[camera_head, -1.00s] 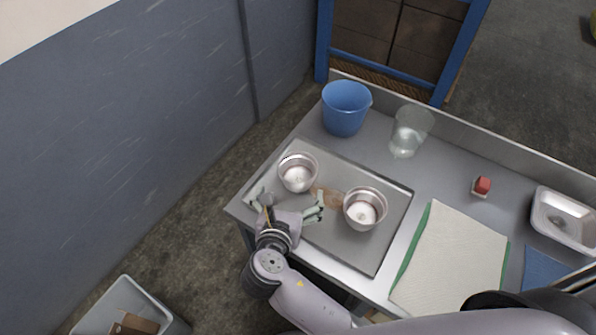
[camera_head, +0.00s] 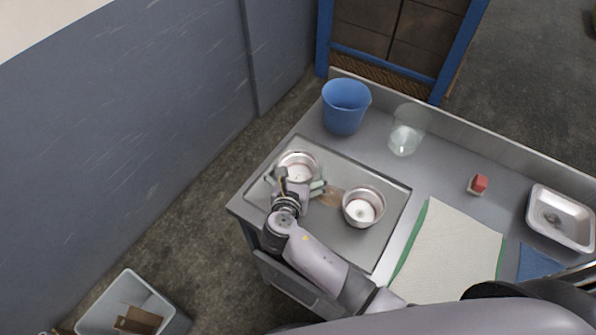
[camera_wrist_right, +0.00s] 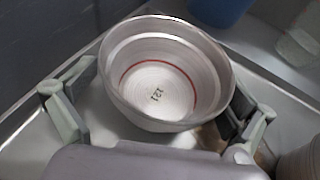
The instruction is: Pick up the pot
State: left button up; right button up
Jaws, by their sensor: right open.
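Two round metal pots sit on a grey tray (camera_head: 347,254). The left pot (camera_head: 299,168) is at the tray's upper left; the other pot (camera_head: 364,207) is to its right. My right gripper (camera_head: 299,182) is open, with its fingers to either side of the left pot. My left gripper is not in view.
A blue bucket (camera_head: 345,106) and a clear container (camera_head: 405,138) stand behind the tray. A white cloth with green edges (camera_head: 448,250), a red block (camera_head: 478,184) and a metal pan (camera_head: 562,217) are to the right. A grey bin (camera_head: 168,318) stands on the floor at lower left.

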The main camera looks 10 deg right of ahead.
jog(key=shift+c, duration=0.2)
jog(key=c, duration=1.4)
